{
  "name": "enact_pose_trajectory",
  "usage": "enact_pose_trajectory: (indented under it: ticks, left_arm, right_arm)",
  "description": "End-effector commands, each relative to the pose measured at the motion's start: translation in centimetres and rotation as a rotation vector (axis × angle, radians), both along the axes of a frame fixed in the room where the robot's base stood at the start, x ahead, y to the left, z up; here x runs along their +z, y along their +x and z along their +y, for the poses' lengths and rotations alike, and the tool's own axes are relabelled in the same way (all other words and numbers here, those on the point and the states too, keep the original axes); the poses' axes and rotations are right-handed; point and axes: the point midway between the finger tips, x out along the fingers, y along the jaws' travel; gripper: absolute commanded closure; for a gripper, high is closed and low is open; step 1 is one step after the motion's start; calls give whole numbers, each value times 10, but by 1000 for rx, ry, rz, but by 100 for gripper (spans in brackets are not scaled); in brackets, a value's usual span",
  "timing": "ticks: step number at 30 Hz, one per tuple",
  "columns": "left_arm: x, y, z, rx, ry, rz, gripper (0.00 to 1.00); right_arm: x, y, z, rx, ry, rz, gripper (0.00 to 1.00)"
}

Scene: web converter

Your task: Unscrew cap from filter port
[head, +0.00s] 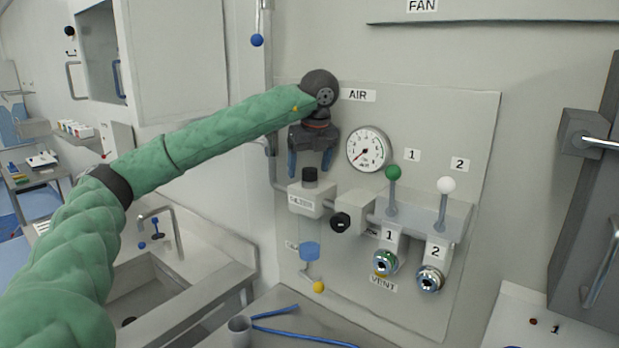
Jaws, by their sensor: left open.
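I cannot tell for sure which one is the filter port cap. My left gripper (310,167) points down with its blue fingers open, right above the white block. My right gripper is not in view.
The panel (462,110) carries a pressure gauge (368,149), a green-knobbed lever (393,173), a white-knobbed lever (446,186) and two metal ports. A blue cup-like part (310,252) and a yellow knob (318,287) are below. A sink (150,295) is at the left.

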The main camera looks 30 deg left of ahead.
Motion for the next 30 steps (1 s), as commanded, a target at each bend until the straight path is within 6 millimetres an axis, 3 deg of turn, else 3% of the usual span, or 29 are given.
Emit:
enact_pose_trajectory:
  ticks: [5,21,29,30]
  left_arm:
    - [-2,1,-2,-25,-2,-2,12]
    - [-2,2,-4,-341,-2,-3,11]
    - [0,2,-4,-353,0,-2,11]
    - [0,2,-4,-353,0,-2,26]
  right_arm:
    - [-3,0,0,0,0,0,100]
    - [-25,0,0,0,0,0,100]
    - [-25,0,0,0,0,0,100]
    - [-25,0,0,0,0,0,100]
